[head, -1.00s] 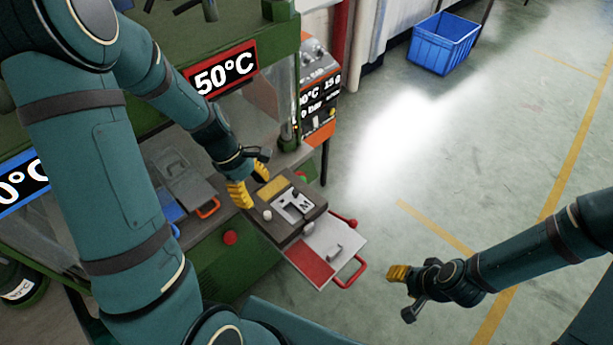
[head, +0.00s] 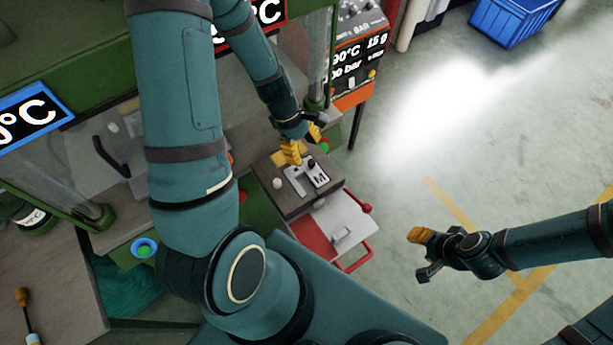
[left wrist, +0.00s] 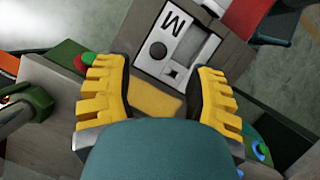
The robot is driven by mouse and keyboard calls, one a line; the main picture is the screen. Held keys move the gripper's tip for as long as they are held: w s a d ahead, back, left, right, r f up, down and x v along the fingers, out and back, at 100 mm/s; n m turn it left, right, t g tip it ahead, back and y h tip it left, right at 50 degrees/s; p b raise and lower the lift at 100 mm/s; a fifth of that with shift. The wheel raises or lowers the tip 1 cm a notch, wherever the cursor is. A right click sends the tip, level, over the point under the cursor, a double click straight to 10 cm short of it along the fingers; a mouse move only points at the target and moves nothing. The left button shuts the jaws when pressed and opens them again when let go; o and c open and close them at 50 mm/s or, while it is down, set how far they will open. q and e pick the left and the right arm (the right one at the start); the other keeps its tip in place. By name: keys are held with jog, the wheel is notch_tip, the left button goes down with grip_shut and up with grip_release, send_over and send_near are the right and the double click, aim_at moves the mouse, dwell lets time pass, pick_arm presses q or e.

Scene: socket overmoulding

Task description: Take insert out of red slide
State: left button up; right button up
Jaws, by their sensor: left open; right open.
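The insert appears to be the dark grey block (head: 290,204) with a light metal plate (head: 305,180) marked "M". It lies at the inner end of the red slide (head: 318,240), a red and white tray with a red handle. My left gripper (head: 304,143) is open above the block's far end. In the left wrist view, the block (left wrist: 232,55) and its yellow patch (left wrist: 150,102) lie between and beyond the open yellow fingers (left wrist: 162,72). I cannot tell whether they touch it. My right gripper (head: 421,256) is open and empty over the floor.
The green press with a glass guard stands behind the block. A green button (head: 325,147) is close to my left gripper. A control box (head: 358,55) stands behind. A second press station with a blue-ringed button (head: 145,248) is at left.

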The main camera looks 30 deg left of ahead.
aim_at(311, 161)
pick_arm(q)
jog(key=shift+b+x, duration=0.5)
jog(key=shift+x, duration=2.3)
jog(key=shift+w, duration=0.15)
grip_shut()
jog(key=shift+r, duration=0.1)
